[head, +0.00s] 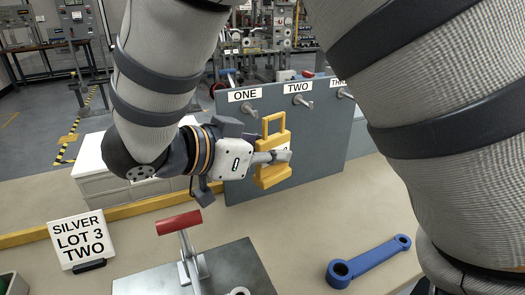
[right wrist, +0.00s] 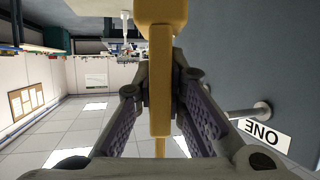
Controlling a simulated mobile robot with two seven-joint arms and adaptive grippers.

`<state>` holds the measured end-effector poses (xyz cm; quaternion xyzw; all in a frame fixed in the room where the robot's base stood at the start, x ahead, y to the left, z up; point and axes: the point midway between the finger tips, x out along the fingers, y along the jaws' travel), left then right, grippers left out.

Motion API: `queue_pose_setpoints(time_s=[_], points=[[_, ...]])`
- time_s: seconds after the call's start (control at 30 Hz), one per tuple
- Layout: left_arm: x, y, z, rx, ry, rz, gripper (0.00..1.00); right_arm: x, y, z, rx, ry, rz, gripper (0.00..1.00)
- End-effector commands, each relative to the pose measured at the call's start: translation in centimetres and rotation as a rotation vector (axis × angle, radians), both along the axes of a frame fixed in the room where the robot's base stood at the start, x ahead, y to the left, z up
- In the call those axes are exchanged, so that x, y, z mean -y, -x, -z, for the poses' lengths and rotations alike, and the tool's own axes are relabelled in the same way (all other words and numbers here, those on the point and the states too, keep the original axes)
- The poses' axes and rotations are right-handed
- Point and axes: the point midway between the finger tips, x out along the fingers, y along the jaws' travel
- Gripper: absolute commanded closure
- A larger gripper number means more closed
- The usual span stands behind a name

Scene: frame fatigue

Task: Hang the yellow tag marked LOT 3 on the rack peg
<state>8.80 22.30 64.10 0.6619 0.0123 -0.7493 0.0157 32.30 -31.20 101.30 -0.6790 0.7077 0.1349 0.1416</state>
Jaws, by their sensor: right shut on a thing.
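A yellow tag (head: 272,133) with a loop-like top hangs upright in my right gripper (head: 276,157), which is shut on it in front of the grey rack board (head: 329,148). The tag's white label is mostly covered by the fingers, so its marking cannot be read. In the right wrist view the tag (right wrist: 160,80) stands edge-on between the fingers (right wrist: 160,95). Pegs stick out under the labels ONE (head: 245,95) and TWO (head: 298,87); the THREE label (head: 339,83) is partly hidden by my arm. The tag is apart from the visible pegs. My left gripper is not in view.
A red-handled clamp (head: 180,222) on a metal plate (head: 235,270) is in front. A blue link (head: 369,262) lies at the right. Bare bench top lies between plate and link.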

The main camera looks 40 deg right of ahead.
Motion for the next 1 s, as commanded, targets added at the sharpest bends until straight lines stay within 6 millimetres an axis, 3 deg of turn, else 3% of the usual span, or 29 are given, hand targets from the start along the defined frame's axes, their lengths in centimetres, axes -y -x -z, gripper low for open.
queue_pose_setpoints(time_s=[0.27, 1.0], points=[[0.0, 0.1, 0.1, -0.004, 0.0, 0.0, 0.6, 0.1, -0.3, 0.1, -0.001, 0.001, 0.001, 1.0], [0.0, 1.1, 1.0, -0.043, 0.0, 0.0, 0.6, 1.4, -4.6, 0.6, -0.002, 0.0, 0.001, 1.0]])
